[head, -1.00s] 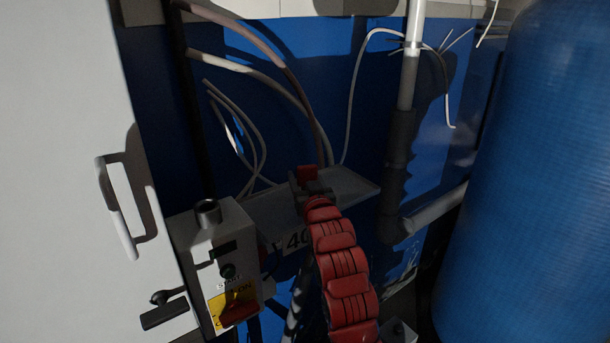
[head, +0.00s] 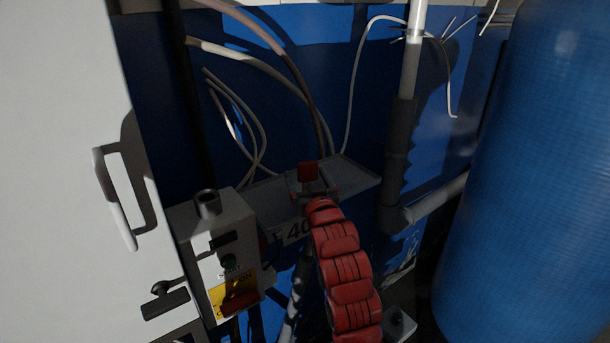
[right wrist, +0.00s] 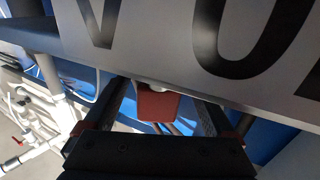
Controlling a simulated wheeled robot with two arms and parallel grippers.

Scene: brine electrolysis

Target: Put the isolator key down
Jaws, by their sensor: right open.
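The isolator key, seen as a red block (head: 308,172), is at the grey shelf (head: 357,175) in the middle of the head view. It looks upright there, but its lower part is hidden by my gripper. My right gripper (head: 315,192) reaches to the shelf from below, on a red arm. In the right wrist view the red block (right wrist: 157,103) shows between the two dark fingers (right wrist: 163,108), with gaps at both sides. The jaws are open around it. Whether its base rests on the shelf is hidden. My left gripper is not in view.
A grey control box (head: 215,255) with a green button and red handle stands left of my arm. A white cabinet door (head: 65,150) is at far left. A large blue tank (head: 530,170) fills the right. Cables (head: 265,70) and a grey pipe (head: 398,150) are behind the shelf.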

